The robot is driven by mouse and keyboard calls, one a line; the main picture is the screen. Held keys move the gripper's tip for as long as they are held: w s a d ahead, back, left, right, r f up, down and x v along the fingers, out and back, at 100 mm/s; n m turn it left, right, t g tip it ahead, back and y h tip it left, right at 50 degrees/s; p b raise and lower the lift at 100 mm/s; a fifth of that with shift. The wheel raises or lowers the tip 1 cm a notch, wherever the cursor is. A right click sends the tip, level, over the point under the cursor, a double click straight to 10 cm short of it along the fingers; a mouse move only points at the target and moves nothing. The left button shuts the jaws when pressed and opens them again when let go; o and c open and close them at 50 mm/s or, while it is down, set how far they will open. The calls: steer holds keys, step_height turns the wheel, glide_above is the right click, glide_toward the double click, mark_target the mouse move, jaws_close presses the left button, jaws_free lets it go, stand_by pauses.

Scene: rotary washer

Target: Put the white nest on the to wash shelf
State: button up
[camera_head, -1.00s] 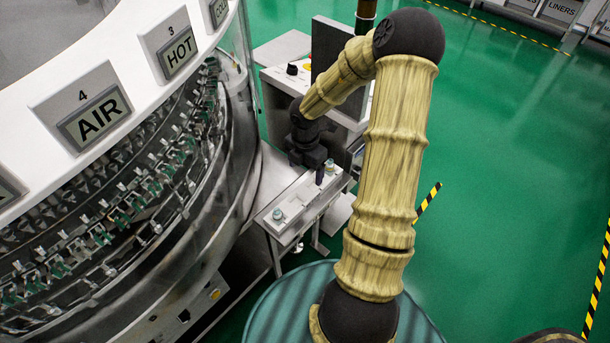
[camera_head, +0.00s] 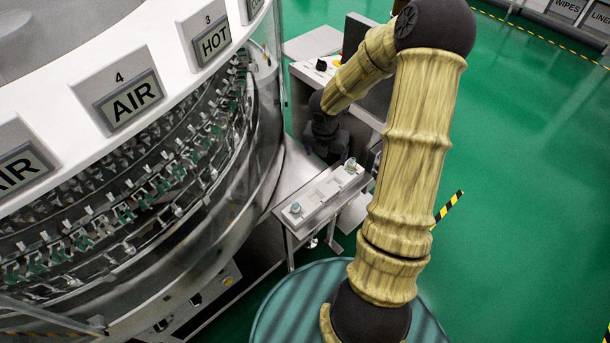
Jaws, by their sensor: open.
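A pale, long fixture that looks like the white nest (camera_head: 322,199) lies on a narrow ledge beside the round washer. It has a small bluish-grey knob at its near end and another at its far end. My gripper (camera_head: 330,158) is dark and open, just behind the fixture's far half. Its fingertips are small and dark here, and I see nothing held between them. I cannot tell whether they touch the fixture. No shelf labelled "to wash" shows in this view.
The washer (camera_head: 215,190) fills the left side, with AIR and HOT signs on its rim. A grey cabinet with buttons (camera_head: 318,68) stands behind my gripper. A teal ribbed round surface (camera_head: 290,312) is below my arm. Green floor (camera_head: 530,170) lies open at the right.

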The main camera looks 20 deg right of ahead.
steer(key=a+r+n+t+y, duration=0.1)
steer(key=a+r+n+t, duration=0.6)
steer(key=n, duration=1.7)
steer(key=s+a+r+n+g, duration=0.2)
steer(key=s+a+n+g, duration=0.1)
steer(key=s+n, duration=0.4)
steer(key=s+a+r+n+g, duration=0.3)
steer(key=s+n, duration=0.4)
steer(key=n, duration=0.6)
steer(key=shift+s+a+n, duration=0.15)
steer(key=shift+a+n, duration=0.2)
steer(key=shift+n, duration=0.05)
steer(key=shift+r, duration=0.15)
steer(key=w+p+v, duration=0.2)
steer(key=p+v, duration=1)
steer(key=shift+w+d+r+p, duration=0.25)
steer(key=shift+w+r+p, duration=0.1)
steer(key=shift+r+p, duration=0.05)
